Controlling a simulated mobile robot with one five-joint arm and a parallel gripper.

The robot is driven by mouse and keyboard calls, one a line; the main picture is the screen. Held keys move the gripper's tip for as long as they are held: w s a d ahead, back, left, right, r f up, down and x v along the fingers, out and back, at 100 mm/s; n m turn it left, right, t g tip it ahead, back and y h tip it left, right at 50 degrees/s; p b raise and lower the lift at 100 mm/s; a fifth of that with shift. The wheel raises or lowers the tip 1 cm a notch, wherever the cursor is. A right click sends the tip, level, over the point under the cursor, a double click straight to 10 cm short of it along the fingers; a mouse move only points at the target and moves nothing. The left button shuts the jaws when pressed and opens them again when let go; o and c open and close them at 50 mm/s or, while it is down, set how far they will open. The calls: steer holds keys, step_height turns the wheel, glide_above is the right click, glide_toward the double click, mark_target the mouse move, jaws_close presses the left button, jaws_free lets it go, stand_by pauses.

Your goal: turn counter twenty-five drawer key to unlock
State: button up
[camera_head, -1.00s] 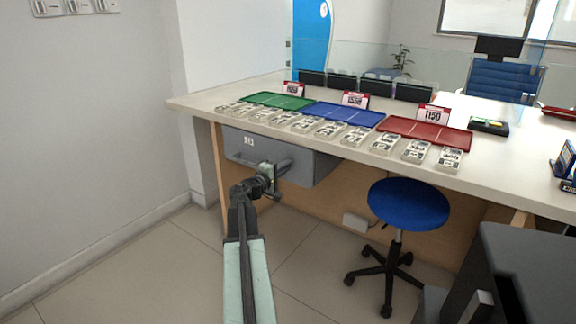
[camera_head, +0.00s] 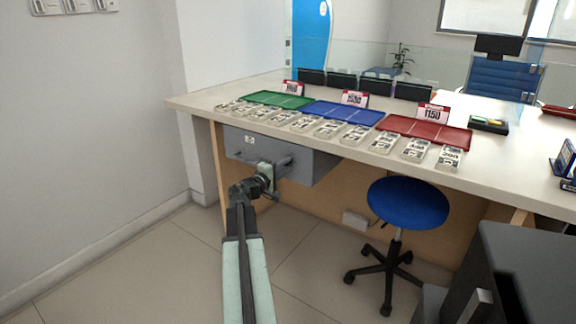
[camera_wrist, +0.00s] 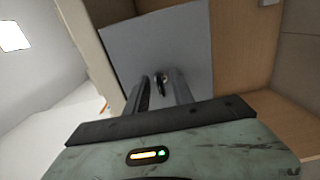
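The grey drawer (camera_head: 315,163) hangs under the left part of the counter and is closed. A small label (camera_head: 249,140) sits on its front; I cannot read it clearly. In the wrist view the drawer front (camera_wrist: 185,45) fills the middle, and the small metal key (camera_wrist: 161,82) stands out from it. My gripper (camera_head: 282,165) is in front of the drawer. In the wrist view its two fingers (camera_wrist: 165,92) are apart, one on each side of the key, with a gap visible around it. Whether either finger touches the key cannot be told.
The counter (camera_head: 185,101) carries green (camera_head: 270,99), blue (camera_head: 345,113) and red (camera_head: 450,135) trays with several labelled bundles before them. A blue stool (camera_head: 408,204) stands right of the drawer. A dark cabinet (camera_head: 525,260) is at lower right. Floor at left is clear.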

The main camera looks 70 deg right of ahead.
steer(key=v, duration=0.7)
steer(key=shift+a, duration=0.2)
